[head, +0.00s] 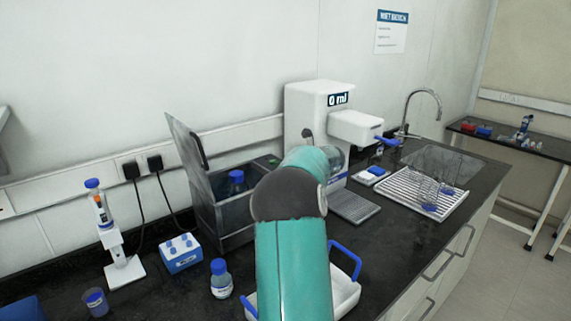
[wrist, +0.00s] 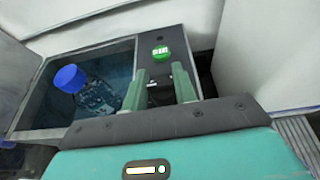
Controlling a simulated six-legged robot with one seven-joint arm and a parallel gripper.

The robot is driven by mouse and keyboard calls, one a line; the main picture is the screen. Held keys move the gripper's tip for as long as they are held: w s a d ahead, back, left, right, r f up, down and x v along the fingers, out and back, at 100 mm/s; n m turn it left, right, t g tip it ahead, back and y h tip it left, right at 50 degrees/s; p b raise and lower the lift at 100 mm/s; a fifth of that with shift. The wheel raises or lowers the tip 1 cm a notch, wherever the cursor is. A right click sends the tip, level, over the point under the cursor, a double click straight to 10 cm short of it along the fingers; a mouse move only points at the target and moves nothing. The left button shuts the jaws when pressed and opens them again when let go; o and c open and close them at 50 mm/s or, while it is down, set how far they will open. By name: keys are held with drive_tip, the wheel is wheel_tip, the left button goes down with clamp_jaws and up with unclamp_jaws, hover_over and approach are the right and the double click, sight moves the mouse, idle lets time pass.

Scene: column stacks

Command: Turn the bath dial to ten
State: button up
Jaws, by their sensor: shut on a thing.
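The water bath (head: 222,220) stands on the counter with its lid (head: 186,150) raised. A bottle with a blue cap (wrist: 69,79) stands in its basin; it also shows in the head view (head: 236,182). At the right of the bath is a dark control panel with a small lit green display (wrist: 160,51); its figures are too small to read surely. My gripper (wrist: 166,82) is over this panel, just in front of the display, shut on the bath dial (wrist: 152,86). The dial is mostly hidden between the fingers. In the head view my arm hides the gripper and dial.
A white dispenser (head: 308,115) reading 0 ml stands right of the bath. A white tray with blue handles (head: 346,296) is in front, partly behind my arm. A blue-capped bottle (head: 221,280) and a blue rack (head: 181,254) stand front left. A drying rack (head: 418,190) is at right.

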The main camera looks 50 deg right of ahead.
drive_tip(key=m+g+h, duration=0.1)
drive_tip(key=m+h, duration=0.1)
drive_tip(key=m+g+h, duration=0.1)
drive_tip(key=m+h, duration=0.2)
drive_tip(key=shift+a+m+g+h, duration=0.15)
drive_tip(key=shift+m+g+h, duration=0.15)
drive_tip(key=shift+g, duration=0.1)
drive_tip(key=m+g+h, duration=0.2)
drive_tip(key=shift+w+m+g+h, duration=0.1)
drive_tip(key=shift+m+g+h, duration=0.2)
drive_tip(key=shift+m+g, duration=0.1)
drive_tip(key=shift+m+g+h, duration=0.5)
drive_tip(key=shift+m+g, duration=0.3)
drive_tip(key=shift+m, duration=0.1)
drive_tip(key=o, duration=0.9)
drive_tip(key=shift+o, duration=0.2)
drive_tip(key=shift+r, duration=0.1)
